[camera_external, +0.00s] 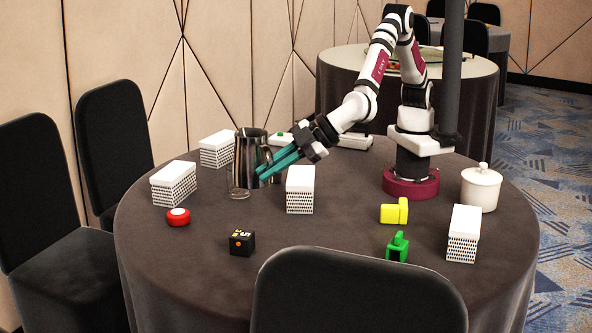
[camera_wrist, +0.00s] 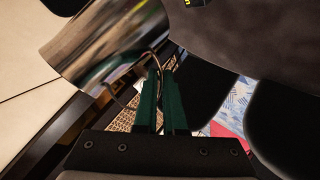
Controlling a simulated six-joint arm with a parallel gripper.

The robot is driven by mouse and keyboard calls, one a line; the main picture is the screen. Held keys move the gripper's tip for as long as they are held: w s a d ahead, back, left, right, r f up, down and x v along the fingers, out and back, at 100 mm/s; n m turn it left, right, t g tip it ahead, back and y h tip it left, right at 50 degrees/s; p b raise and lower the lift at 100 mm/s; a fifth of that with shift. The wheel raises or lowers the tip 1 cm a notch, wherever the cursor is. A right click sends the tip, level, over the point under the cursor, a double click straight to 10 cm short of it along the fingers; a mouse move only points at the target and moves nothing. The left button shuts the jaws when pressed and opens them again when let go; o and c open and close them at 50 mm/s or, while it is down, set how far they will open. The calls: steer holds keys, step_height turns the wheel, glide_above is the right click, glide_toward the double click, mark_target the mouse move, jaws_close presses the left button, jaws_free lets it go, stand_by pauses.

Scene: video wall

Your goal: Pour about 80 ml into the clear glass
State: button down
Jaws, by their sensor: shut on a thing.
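A shiny metal pitcher (camera_external: 251,152) stands near upright at the left back of the round table. Its reflective body (camera_wrist: 105,40) fills the upper left of the wrist view. My gripper (camera_external: 264,173), with teal fingers, reaches it from the right and is shut on its handle. The fingers (camera_wrist: 163,85) meet at the thin handle in the wrist view. The clear glass (camera_external: 238,191) is faint, just in front and to the left of the pitcher, overlapping it in the picture. I cannot tell its fill, or whether the pitcher touches the table.
Patterned white-topped boxes stand left (camera_external: 174,184), behind (camera_external: 217,149), centre (camera_external: 300,190) and right (camera_external: 463,234). A red button (camera_external: 178,217), black cube (camera_external: 242,242), yellow piece (camera_external: 394,211), green piece (camera_external: 397,247) and white lidded jar (camera_external: 481,187) are on the table.

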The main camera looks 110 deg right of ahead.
mark_target(236, 178)
steer(key=w+d+f+m+h, duration=0.1)
steer(key=w+d+f, duration=0.1)
steer(key=w+d+f+m+g+h, duration=0.1)
steer(key=w+d+m, duration=0.1)
steer(key=w+d, duration=0.1)
steer(key=w+d+f+m+g+h, duration=0.1)
steer(key=w+d+f, duration=0.1)
steer(key=d, duration=0.1)
steer(key=shift+w+f+h, duration=0.3)
steer(key=shift+h, duration=0.1)
steer(key=d+f+m+g+h, duration=0.1)
steer(key=d+f, duration=0.2)
steer(key=w+d+f+m+g+h, duration=0.1)
steer(key=d+f+m, duration=0.1)
steer(key=d+f, duration=0.1)
steer(key=w+d+f+m+g, duration=0.1)
steer(key=d+f+m, duration=0.1)
steer(key=d, duration=0.3)
steer(key=shift+d+f+g+h, duration=0.1)
steer(key=shift+f+g+h, duration=0.25)
steer(key=shift+f, duration=0.4)
steer(key=shift+r, duration=0.15)
